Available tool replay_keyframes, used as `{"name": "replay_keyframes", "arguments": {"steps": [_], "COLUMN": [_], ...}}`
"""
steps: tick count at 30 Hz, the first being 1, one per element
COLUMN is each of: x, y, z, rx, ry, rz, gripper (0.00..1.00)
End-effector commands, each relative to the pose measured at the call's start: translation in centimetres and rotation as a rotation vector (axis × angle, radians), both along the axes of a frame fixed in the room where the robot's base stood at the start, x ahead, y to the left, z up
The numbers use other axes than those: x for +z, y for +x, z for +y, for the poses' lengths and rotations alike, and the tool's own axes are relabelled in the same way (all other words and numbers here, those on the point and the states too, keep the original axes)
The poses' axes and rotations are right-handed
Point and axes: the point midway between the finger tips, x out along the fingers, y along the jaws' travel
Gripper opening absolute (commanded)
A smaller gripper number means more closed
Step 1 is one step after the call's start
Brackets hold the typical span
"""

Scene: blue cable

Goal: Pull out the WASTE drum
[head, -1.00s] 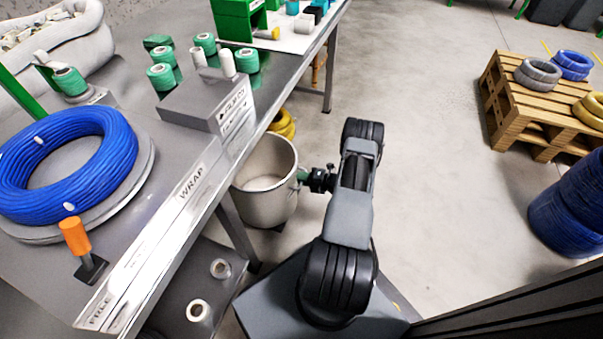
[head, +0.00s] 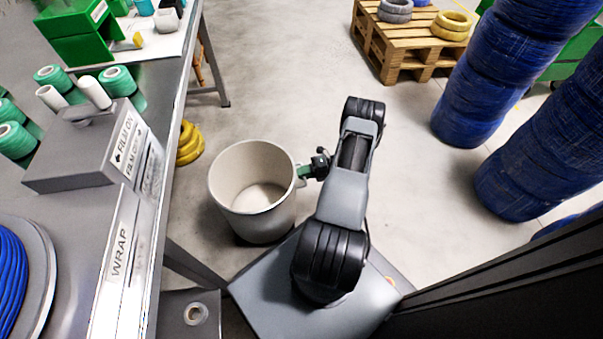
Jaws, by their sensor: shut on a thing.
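The drum (head: 253,222) is a round, light grey-beige open-topped bin in the head view. It stands upright on the floor, beside the right side of the workbench and clear of its edge. It looks empty inside. No WASTE label shows on the side I see. My gripper (head: 304,171) is at the drum's right rim, shut on a small green grip there. The fingertips are small and partly hidden against the green part.
The steel workbench (head: 149,185) with the WRAP strip runs along the left. Yellow coils (head: 189,145) lie on the floor by it. A wooden pallet (head: 391,55) with coils stands at the back. Tall blue coil stacks (head: 482,75) stand at right. Floor between is free.

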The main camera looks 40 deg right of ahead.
Motion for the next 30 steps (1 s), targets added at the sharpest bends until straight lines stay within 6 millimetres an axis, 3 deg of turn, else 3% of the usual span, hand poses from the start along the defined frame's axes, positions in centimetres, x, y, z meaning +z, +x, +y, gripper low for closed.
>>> {"name": "replay_keyframes", "arguments": {"steps": [14, 15, 22, 30], "x": [-0.04, -0.04, -0.02, 0.07], "y": [-0.2, -0.2, -0.16, -0.23], "z": [-0.2, -0.21, -0.23, -0.44], "rx": [0.011, 0.01, 0.009, 0.007], "ry": [0.001, 0.001, 0.0, 0.0], "rz": [0.001, 0.001, 0.0, 0.0], "gripper": [0.0, 0.15, 0.37, 0.37]}}
